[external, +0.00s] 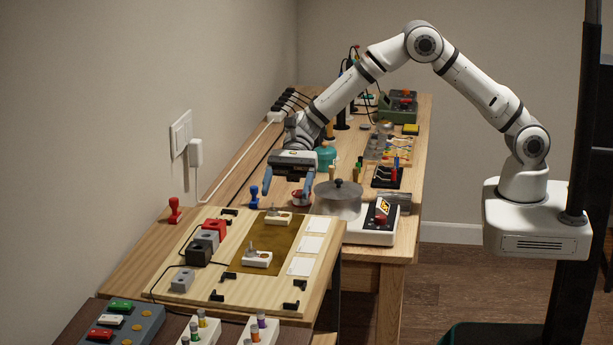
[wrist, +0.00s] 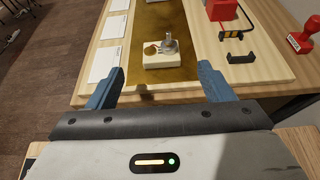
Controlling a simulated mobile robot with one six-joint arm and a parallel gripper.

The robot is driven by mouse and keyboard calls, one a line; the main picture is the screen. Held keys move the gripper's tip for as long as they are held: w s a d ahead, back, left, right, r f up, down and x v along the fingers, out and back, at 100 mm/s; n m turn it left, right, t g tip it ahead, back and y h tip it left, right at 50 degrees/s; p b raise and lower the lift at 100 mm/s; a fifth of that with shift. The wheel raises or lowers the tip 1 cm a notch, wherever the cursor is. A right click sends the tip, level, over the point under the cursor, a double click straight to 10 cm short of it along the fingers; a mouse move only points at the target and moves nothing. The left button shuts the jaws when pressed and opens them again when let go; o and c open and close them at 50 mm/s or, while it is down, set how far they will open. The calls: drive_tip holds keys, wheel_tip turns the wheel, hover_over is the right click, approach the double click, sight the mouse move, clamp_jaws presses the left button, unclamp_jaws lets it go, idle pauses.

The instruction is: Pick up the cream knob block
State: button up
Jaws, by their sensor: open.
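The farther one (external: 278,218) is just in front of my gripper, and the other (external: 257,259) is nearer the camera. In the wrist view one cream knob block (wrist: 163,58) shows ahead, between the lines of my two blue fingers and beyond their tips. My gripper (external: 281,193) is open and empty, above the far edge of the wooden board; its fingers also show in the wrist view (wrist: 160,78). It is apart from the block.
White cards (external: 308,245) lie right of the mat. Red and grey blocks (external: 205,237) stand left of it, with black brackets (external: 228,211) around the board. A lidded metal pot (external: 338,203) stands right of my gripper. A red stamp (external: 174,211) stands at the left.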

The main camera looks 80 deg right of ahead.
sight(278, 215)
drive_tip(key=p+x, duration=0.1)
drive_tip(key=x, duration=0.6)
drive_tip(key=shift+d, duration=0.1)
drive_tip(key=shift+c, duration=0.5)
drive_tip(key=c, duration=1)
drive_tip(key=shift+o, duration=0.2)
